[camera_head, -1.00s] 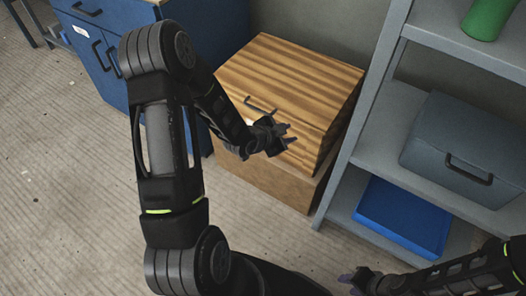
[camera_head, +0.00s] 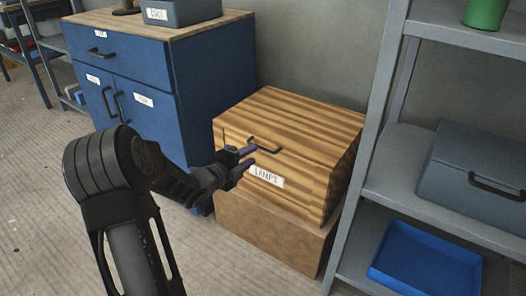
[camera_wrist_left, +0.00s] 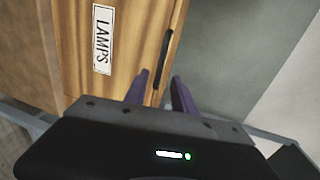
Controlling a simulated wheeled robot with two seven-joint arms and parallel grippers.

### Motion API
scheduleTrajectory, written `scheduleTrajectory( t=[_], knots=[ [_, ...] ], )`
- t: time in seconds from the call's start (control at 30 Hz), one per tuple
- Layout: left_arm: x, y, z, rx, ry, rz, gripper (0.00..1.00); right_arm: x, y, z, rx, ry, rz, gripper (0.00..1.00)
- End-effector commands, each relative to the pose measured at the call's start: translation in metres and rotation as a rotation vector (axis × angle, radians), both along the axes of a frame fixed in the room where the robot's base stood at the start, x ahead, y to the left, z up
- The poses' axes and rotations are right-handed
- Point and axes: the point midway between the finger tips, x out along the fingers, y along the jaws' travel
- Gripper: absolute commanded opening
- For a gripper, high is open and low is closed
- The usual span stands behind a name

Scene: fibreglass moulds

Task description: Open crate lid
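The wooden crate (camera_head: 290,125) has a striped lid with a dark handle (camera_head: 264,146) at its front edge and a white LAMPS label (camera_head: 266,176) below. It stands on a plain brown box. My left gripper (camera_head: 251,157) is at the crate's front, close to the handle's left end. In the left wrist view, the two purple fingers (camera_wrist_left: 160,92) are apart with a gap between them, and the handle (camera_wrist_left: 163,58) lies just beyond the fingertips, lined up with the gap. I cannot tell that they touch. The lid looks closed. My right gripper is out of view.
A blue cabinet (camera_head: 215,95) with a grey bin (camera_head: 182,10) on top stands left of the crate. A grey shelf (camera_head: 372,130) stands close on the right, holding a grey case (camera_head: 480,170) and a blue tray (camera_head: 425,262). The floor in front is clear.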

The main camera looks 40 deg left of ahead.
Motion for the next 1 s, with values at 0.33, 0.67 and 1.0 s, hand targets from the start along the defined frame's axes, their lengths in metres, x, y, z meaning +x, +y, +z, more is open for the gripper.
scheduleTrajectory(
  t=[0.33,0.67,1.0],
  knots=[
    [0.038,0.000,-0.011,-0.002,-0.001,-0.003,0.32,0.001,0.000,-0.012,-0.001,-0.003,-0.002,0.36],
    [0.074,0.001,-0.017,-0.001,0.000,0.000,0.32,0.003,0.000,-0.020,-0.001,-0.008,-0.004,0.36],
    [0.076,0.001,-0.016,-0.002,0.000,0.000,0.27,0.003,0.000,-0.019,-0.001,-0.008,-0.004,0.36]
  ],
)
